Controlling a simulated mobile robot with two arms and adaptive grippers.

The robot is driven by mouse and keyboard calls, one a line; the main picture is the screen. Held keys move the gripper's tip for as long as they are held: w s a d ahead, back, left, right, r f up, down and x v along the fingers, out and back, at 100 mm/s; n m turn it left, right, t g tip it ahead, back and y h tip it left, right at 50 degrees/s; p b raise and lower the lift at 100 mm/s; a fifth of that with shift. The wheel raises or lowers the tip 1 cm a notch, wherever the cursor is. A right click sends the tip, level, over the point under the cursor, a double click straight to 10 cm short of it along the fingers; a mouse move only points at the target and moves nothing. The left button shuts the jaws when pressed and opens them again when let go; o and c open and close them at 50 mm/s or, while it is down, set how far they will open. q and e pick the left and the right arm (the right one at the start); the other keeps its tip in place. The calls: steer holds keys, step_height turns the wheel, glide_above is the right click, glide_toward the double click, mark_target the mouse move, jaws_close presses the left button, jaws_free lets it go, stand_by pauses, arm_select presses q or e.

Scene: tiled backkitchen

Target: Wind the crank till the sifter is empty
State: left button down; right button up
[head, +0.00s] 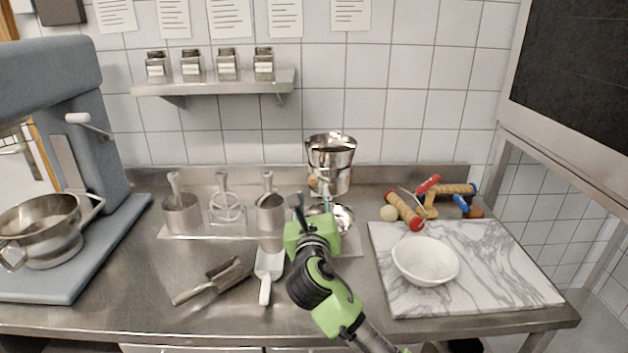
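A shiny metal cup-shaped vessel (331,150), which looks like the sifter, stands upright at the back of the counter near the wall. Its crank cannot be made out, and its inside is too small to read. A small metal bowl (344,217) sits in front of it, partly hidden behind my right gripper. My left gripper is not in view.
A mixer (50,120) fills the left.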

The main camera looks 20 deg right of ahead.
mark_target(313, 184)
steer(key=x, duration=0.7)
steer(key=shift+w+d+p, duration=0.1)
steer(key=shift+w+p, duration=0.3)
jaws_close()
